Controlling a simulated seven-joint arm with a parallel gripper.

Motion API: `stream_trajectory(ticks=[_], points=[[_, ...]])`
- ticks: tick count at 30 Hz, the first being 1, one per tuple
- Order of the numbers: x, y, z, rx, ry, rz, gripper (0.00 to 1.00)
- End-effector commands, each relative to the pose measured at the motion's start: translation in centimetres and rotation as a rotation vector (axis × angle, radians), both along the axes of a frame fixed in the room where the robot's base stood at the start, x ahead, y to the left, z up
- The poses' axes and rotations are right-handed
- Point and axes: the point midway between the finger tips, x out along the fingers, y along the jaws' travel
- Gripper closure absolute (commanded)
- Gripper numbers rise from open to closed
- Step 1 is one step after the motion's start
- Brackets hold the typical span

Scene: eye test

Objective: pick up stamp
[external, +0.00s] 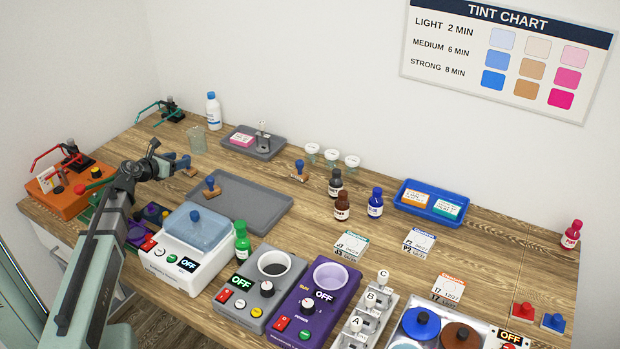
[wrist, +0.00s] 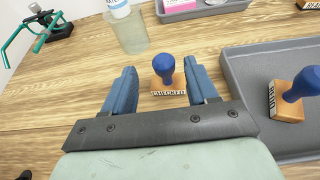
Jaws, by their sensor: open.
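A stamp with a blue knob handle (wrist: 164,66) stands upright on the wooden table, its label seeming to read "CHECKED". In the external view its wooden block (external: 190,172) shows beside my fingers, partly hidden. My gripper (wrist: 160,72) is open and empty, its blue fingers apart on either side of the stamp's handle in the wrist view. In the external view my gripper (external: 175,159) is low over the table at the stamp. A second blue-handled stamp (external: 211,187) stands on the grey tray (external: 262,208). A third stamp (external: 299,171) stands on the table farther right.
A clear beaker (wrist: 128,32) and a white bottle (external: 213,111) stand behind the stamp. The large grey tray's edge is close on the right. A small tray (external: 272,151) holds a pink item. A white device with a blue lid (external: 200,228) stands in front.

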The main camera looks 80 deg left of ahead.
Motion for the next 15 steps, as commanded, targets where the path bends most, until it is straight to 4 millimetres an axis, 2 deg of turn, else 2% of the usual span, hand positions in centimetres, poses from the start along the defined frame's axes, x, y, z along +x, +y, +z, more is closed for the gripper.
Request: stream_trajectory(ticks=[7, 15], points=[[2.5, 2.1, -1.2, 0.000, 0.000, -0.001, 0.42], [3.1, 2.5, -1.5, 0.000, 0.000, 0.001, 0.42]])
